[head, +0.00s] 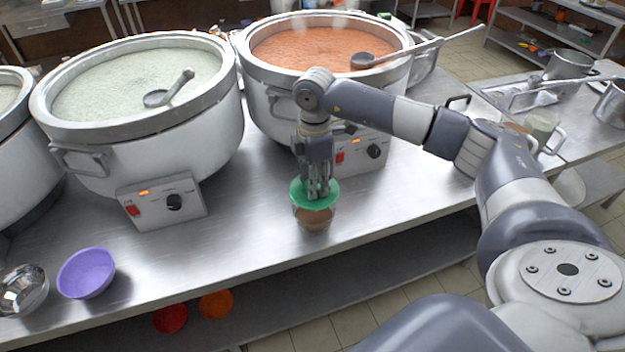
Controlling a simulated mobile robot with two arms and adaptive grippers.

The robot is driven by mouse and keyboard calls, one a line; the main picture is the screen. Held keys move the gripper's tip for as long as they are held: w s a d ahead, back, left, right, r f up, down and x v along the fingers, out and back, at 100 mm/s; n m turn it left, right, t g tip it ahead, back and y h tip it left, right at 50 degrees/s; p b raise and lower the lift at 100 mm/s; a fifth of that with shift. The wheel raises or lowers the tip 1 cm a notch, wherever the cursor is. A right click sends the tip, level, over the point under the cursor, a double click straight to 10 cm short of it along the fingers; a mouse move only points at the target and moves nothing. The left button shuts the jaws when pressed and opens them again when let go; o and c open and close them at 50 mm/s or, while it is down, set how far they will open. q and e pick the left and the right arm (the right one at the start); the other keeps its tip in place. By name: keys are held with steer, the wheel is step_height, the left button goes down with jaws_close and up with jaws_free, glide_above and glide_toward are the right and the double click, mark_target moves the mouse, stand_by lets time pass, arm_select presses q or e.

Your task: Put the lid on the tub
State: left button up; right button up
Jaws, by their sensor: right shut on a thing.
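The green lid (300,194) is in my right gripper (317,192), which points straight down with its fingers shut on it. The tub (314,218) is a small clear container with brown contents, standing on the steel counter near its front edge. The lid is at the tub's top, directly over it. I cannot tell whether the lid is pressed fully onto the rim. The fingertips partly hide the middle of the lid. My left gripper is not in view.
Two large stockpots, one with pale congee (140,80) and one with orange congee (310,48), stand behind on the counter (250,215). A purple bowl (86,273) and a metal bowl (22,290) sit at front left. The counter left of the tub is clear.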

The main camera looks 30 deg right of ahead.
steer(key=shift+f+b, duration=1.25)
steer(key=shift+f, duration=0.45)
steer(key=shift+f+b, duration=0.45)
steer(key=shift+f, duration=0.4)
steer(key=o, duration=0.9)
steer(key=shift+c, duration=0.2)
steer(key=shift+r+p, duration=2.6)
steer(key=shift+r, duration=0.9)
